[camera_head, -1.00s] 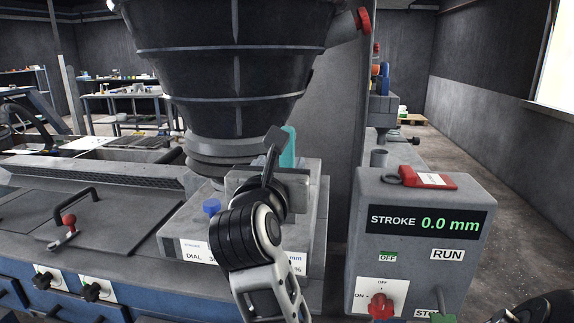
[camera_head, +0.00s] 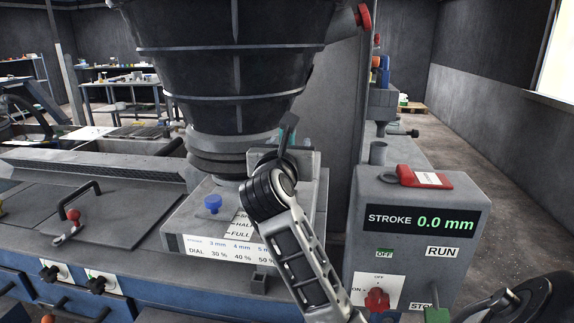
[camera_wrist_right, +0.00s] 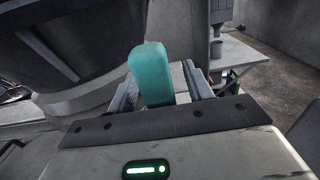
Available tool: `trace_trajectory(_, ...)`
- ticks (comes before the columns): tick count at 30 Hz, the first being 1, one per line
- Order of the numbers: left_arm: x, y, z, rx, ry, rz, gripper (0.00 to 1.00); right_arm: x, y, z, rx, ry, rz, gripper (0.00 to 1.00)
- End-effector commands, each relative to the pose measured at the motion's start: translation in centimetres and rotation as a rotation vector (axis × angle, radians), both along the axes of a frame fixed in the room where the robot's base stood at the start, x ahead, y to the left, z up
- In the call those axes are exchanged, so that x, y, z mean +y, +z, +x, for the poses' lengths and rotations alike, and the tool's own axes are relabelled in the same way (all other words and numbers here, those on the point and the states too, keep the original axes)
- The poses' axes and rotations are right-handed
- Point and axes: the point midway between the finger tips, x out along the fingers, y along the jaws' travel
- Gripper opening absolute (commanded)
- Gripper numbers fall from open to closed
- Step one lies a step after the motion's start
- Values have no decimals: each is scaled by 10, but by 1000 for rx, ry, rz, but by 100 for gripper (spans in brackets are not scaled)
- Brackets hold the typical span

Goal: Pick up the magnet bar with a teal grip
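The teal grip (camera_wrist_right: 152,72) of the magnet bar stands upright in the right wrist view, in the space between my right gripper's two fingers. A gap shows between it and the right-hand finger; I cannot tell whether the left-hand finger touches it. My right gripper (camera_wrist_right: 160,88) is open. In the head view, the right gripper (camera_head: 285,140) is over the back right of the grey block below the hopper and hides almost all of the teal grip. The lower part of the bar is hidden. My left gripper is not in view.
The large dark hopper (camera_head: 235,70) hangs close to the left of the right gripper. A blue knob (camera_head: 213,203) stands on the grey block. The control box (camera_head: 415,245) reading 0.0 mm stands to the right, with a red tag (camera_head: 425,177) on top.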

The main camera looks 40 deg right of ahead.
Motion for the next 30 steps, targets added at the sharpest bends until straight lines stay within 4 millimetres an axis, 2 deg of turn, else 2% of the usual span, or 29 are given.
trace_trajectory(1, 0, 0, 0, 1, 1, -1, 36, 0, 0, 0, 0, 0, 0, 40)
trace_trajectory(5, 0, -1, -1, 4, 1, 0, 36, 0, 0, 0, 0, 0, 0, 4)
trace_trajectory(6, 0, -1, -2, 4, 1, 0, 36, 0, 0, 0, 0, 0, 0, 0)
trace_trajectory(14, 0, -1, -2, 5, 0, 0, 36, 1, 1, 0, -2, 0, -1, 0)
trace_trajectory(20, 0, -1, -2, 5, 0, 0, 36, 1, 12, 0, -5, 0, 0, 0)
trace_trajectory(30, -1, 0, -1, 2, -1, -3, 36, 1, 66, 0, -12, 1, 2, 0)
